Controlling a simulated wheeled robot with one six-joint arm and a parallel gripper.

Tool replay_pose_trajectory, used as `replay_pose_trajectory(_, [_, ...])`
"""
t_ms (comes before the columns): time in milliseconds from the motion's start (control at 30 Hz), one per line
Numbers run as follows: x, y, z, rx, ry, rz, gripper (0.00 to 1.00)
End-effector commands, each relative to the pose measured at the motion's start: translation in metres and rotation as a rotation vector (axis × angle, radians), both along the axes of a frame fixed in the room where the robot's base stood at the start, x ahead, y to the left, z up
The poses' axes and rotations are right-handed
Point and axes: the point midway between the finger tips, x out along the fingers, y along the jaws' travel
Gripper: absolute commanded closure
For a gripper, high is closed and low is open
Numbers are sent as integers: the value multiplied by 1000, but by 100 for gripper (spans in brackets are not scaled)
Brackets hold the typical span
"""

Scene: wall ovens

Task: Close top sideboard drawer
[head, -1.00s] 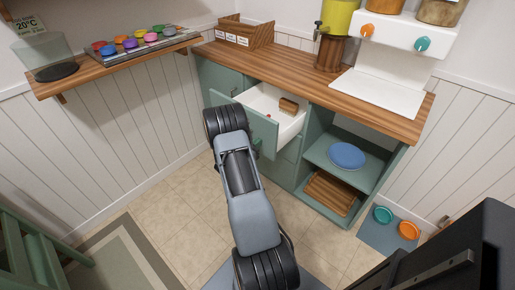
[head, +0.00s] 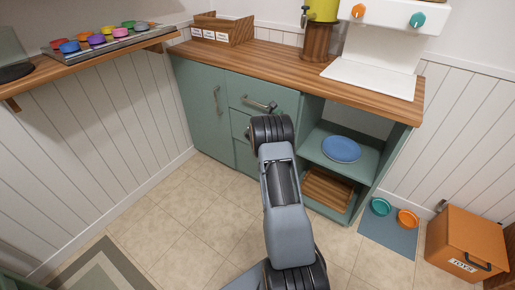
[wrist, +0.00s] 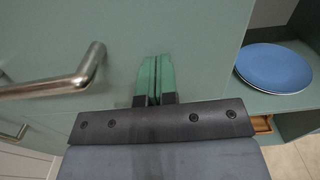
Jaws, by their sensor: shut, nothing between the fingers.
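The green sideboard (head: 205,120) has a wooden top. Its top drawer (head: 280,97) sits flush with the front in the head view, with a metal bar handle (head: 262,104). In the wrist view the drawer front (wrist: 190,35) fills the middle and its handle (wrist: 60,86) lies to the left of my gripper. My gripper (wrist: 155,62) is shut, its green fingertips together and empty. The fingertips are at or very near the drawer front, right of the handle; I cannot tell if they touch. In the head view my arm hides the gripper.
Open shelves to the right hold a blue plate (head: 342,149) and a wooden tray (head: 327,188). Two bowls stand on a mat (head: 389,236) beside an orange toy box (head: 466,240). A wall shelf (head: 90,62) juts out at upper left.

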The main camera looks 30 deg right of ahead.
Motion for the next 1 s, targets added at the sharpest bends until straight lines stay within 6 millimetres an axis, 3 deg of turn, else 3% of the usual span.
replay_pose_trajectory(233, [13, 2, 0, 0, 0, 22, 100])
replay_pose_trajectory(733, [10, -2, 3, -4, -3, 15, 100])
replay_pose_trajectory(867, [6, 11, 4, -3, -2, 16, 100])
replay_pose_trajectory(1000, [-1, 38, 2, -1, 1, 21, 100])
